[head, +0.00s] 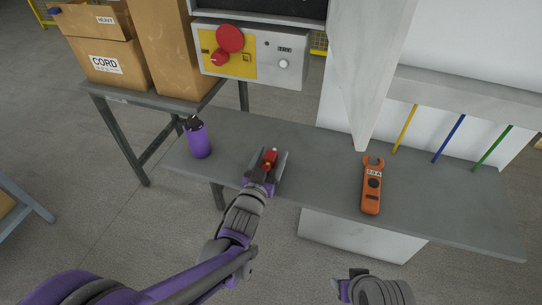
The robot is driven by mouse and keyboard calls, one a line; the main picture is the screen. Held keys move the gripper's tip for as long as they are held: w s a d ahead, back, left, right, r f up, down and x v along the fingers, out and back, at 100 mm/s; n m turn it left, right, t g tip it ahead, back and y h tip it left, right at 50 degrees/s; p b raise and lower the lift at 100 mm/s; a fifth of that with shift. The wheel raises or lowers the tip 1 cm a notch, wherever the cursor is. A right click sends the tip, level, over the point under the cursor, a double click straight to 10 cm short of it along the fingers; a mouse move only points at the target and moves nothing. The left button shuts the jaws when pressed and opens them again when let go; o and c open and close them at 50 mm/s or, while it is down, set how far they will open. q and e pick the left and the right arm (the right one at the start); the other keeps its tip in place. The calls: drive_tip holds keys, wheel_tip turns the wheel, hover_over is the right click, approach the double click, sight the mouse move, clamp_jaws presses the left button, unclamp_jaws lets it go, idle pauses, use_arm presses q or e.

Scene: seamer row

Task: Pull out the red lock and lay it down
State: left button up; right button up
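A small red lock (270,156) shows low over or on the grey table, just beyond my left wrist. My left gripper (268,164) is there, with its grey fingers spread to either side of the lock. Gaps show between the fingers and the red part, so it looks open. Whether the lock rests on the table is hard to tell. At the back, a control box (270,72) has a yellow plate with a red disc (230,38) and a red knob (219,57). My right arm end (375,290) is at the bottom edge, its fingers not clear.
The grey table (325,165) has a purple bottle (198,138) at left and an orange meter (372,186) at right. A pale post (365,70) comes down behind it. Cardboard boxes (105,60) stand on another table at left. Table space between lock and meter is clear.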

use_arm(q)
drive_tip(key=v, duration=1)
drive_tip(key=shift+s+a, duration=0.15)
drive_tip(key=shift+s, duration=0.25)
